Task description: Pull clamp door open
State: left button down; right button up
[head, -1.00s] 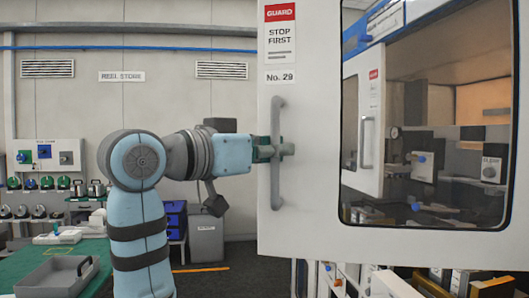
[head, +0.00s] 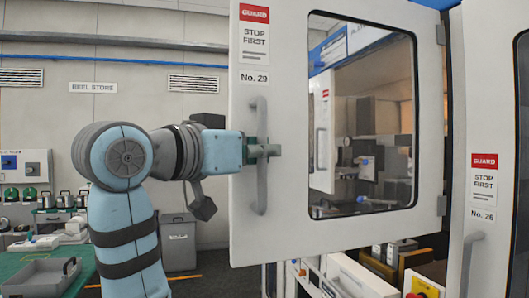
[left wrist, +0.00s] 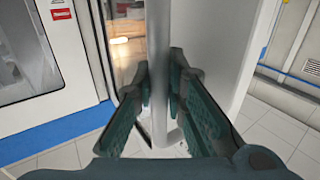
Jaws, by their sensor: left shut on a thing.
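The clamp door (head: 290,235) is a white panel with a red GUARD label, the number No. 29 and a dark-framed window (head: 362,120). A grey vertical bar handle (head: 262,192) is on its left side. My left gripper (head: 266,151) is shut around the middle of this handle. In the left wrist view the handle (left wrist: 158,40) runs between the two dark green fingers (left wrist: 161,85). The door's right edge shows in the head view, with a dark gap beside it. My right gripper is not in view.
Another white guard door (head: 483,225), No. 26, with its own handle (head: 470,265), stands at the right. A green table with a grey tray (head: 42,275) is at lower left. A grey bin (head: 178,242) stands behind my arm. Dark floor shows between.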

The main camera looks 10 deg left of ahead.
pick_arm(q)
jog(key=c, duration=1.6)
grip_release()
jog(key=shift+a, duration=0.1)
jog(key=v, duration=1.2)
